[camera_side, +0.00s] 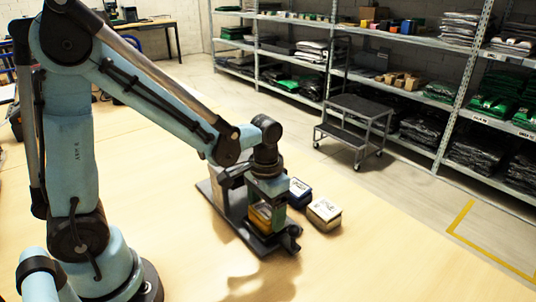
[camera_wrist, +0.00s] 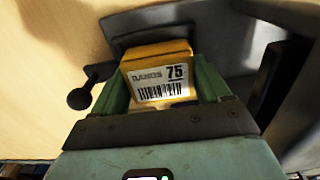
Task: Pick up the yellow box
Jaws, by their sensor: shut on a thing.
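The yellow box (camera_wrist: 158,52) sits between the two green fingers of my gripper (camera_wrist: 161,88) in the wrist view. Its white label with a barcode and "75" faces the camera. In the side view, the yellow box (camera_side: 262,212) shows partly between the fingers of my gripper (camera_side: 266,206), which points down. My gripper is shut on the box. The box is over or on a dark grey metal stand (camera_side: 218,203); I cannot tell whether its underside touches the stand.
A blue box (camera_side: 299,192) and a cream-coloured box (camera_side: 324,214) stand on the wooden table just right of the stand. The table's front right (camera_side: 400,260) is clear. A grey cart (camera_side: 355,125) and stocked shelves stand beyond the table.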

